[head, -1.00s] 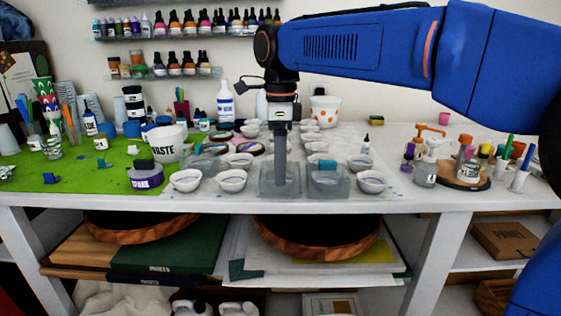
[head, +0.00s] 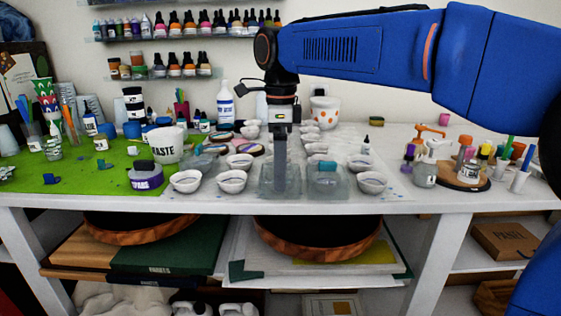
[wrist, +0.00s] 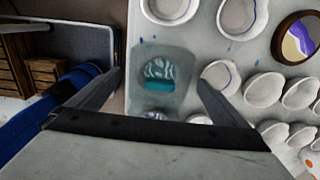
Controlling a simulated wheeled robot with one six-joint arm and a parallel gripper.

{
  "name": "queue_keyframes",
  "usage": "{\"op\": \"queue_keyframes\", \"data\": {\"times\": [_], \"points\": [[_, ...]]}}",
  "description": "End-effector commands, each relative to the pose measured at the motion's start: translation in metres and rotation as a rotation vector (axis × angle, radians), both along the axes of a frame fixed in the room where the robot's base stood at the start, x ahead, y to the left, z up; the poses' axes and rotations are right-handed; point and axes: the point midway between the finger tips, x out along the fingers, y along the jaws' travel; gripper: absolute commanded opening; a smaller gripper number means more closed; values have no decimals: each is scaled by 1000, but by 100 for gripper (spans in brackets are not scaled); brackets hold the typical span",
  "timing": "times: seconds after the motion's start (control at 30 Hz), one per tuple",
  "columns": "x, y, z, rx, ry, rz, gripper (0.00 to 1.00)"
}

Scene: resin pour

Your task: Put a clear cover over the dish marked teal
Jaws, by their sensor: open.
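A clear, box-like cover (head: 268,183) stands near the front edge of the table. Beside it on the right is a second clear, squarish piece (head: 338,186) with a teal marking (head: 327,165) at its top. My gripper (head: 281,189) points down at the left cover, one finger showing in front of it. In the wrist view my open gripper (wrist: 159,79) has a finger on each side of a clear piece (wrist: 142,58) with a teal patch (wrist: 158,86). Contact cannot be told. What lies below that piece is partly hidden by my gripper.
White cups (head: 186,181) stand close on the left, and another cup (head: 371,182) stands on the right. A waste tub (head: 168,148) and a purple-banded jar (head: 146,180) are further left. Pump bottles (head: 426,172) stand at the right.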

Motion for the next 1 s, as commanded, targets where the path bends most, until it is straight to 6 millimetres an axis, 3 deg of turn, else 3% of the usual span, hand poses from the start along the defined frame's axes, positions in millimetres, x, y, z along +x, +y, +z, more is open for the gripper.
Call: {"op": "queue_keyframes", "data": {"times": [0.27, 0.8, 1.0], "points": [[1, 0, 22, 1, -2, 0, 98], [1, 1, 128, 1, -1, 0, 98], [1, 0, 158, 1, -1, 0, 98]]}}
